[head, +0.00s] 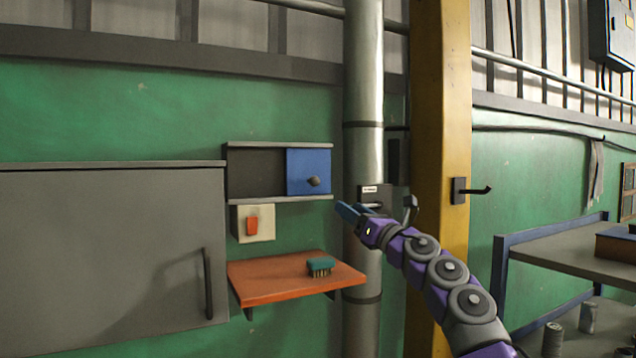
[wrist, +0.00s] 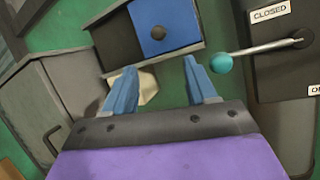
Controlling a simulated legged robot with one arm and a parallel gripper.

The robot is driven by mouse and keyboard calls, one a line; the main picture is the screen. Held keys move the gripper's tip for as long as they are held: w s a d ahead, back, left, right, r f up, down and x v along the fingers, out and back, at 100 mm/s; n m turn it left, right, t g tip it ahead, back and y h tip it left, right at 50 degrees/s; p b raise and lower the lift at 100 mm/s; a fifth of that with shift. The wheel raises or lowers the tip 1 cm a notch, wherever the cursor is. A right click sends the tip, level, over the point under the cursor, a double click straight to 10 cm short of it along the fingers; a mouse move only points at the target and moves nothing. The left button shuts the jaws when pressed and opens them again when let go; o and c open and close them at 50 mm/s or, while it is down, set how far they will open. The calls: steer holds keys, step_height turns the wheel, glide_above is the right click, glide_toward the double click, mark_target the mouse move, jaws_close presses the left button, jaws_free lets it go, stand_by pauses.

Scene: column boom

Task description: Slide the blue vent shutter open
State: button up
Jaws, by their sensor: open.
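The blue vent shutter (head: 303,163) is a square panel at the right end of a grey-railed wall frame (head: 270,145), with a dark round knob (head: 313,181) low on its face. The left part of the frame is dark. The shutter (wrist: 180,14) and its knob (wrist: 158,33) also show at the top of the wrist view. My gripper (head: 347,211) is below and right of the knob in the head view. In the wrist view my gripper (wrist: 160,77) is open, with nothing between its blue fingers, and the knob appears beyond them, apart from both.
A lever with a teal ball (wrist: 222,63) sticks out from a dark plate labelled CLOSED, close to my right finger in the wrist view. Below the shutter are a red switch (head: 253,225) and an orange shelf (head: 280,284) with a brush (head: 320,265). A pipe (head: 363,100) stands right.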

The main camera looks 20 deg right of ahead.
steer(key=p, duration=0.4)
glide_toward(318, 184)
steer(key=w+r, duration=0.1)
steer(key=w, duration=0.2)
steer(key=p+x, duration=0.2)
steer(key=x, duration=0.1)
steer(key=a+p+x, duration=0.1)
steer(key=p+x, duration=0.1)
steer(key=shift+w+r, duration=0.1)
steer(key=shift+r, duration=0.2)
steer(key=shift+w+a+r+p, duration=0.1)
steer(key=shift+w+a+p, duration=0.05)
steer(key=shift+w+p, duration=0.65)
steer(key=shift+s, duration=0.1)
steer(key=shift+c, duration=0.2)
jaws_close()
